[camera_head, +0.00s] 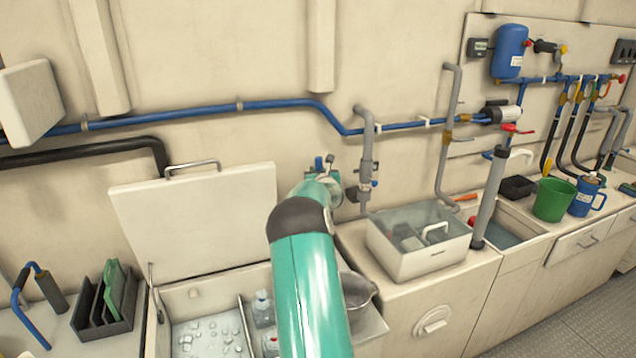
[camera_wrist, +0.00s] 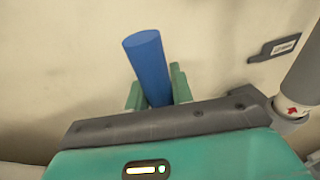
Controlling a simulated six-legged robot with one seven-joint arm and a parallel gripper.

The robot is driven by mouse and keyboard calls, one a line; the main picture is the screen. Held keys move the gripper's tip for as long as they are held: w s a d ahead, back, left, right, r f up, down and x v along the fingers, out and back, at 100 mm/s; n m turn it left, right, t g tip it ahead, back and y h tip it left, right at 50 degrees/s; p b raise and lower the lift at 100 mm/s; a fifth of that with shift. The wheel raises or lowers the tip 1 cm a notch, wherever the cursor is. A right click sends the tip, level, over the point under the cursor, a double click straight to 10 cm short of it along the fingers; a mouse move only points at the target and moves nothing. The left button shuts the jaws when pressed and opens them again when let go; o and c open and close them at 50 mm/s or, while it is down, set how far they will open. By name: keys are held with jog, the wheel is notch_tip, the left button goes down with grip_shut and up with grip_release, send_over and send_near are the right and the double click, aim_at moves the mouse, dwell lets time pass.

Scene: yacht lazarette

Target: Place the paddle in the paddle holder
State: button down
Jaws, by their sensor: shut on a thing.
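My gripper (camera_wrist: 157,92) is shut on a blue cylindrical shaft, seemingly the paddle (camera_wrist: 148,58), in the wrist view. Its round end points up and away, clear of the fingers; the rest is hidden behind the gripper. In the head view my teal arm covers most of the gripper, and a small blue piece (camera_head: 319,164) shows above the wrist against the wall. A dark slotted rack (camera_head: 122,325) with a green panel in it stands at the lower left. I cannot tell whether it is the paddle holder.
An open-lidded cold box (camera_head: 187,295) with ice and bottles lies below my arm. A grey bin (camera_head: 408,267), a sink (camera_head: 500,238), a green bucket (camera_head: 553,199) and a blue mug (camera_head: 586,195) stand right. Blue pipe (camera_head: 285,102) and grey pipes line the wall.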

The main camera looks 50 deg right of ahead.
jog(key=shift+f, duration=2.05)
jog(key=c, duration=1.2)
grip_release()
jog(key=shift+d, duration=0.1)
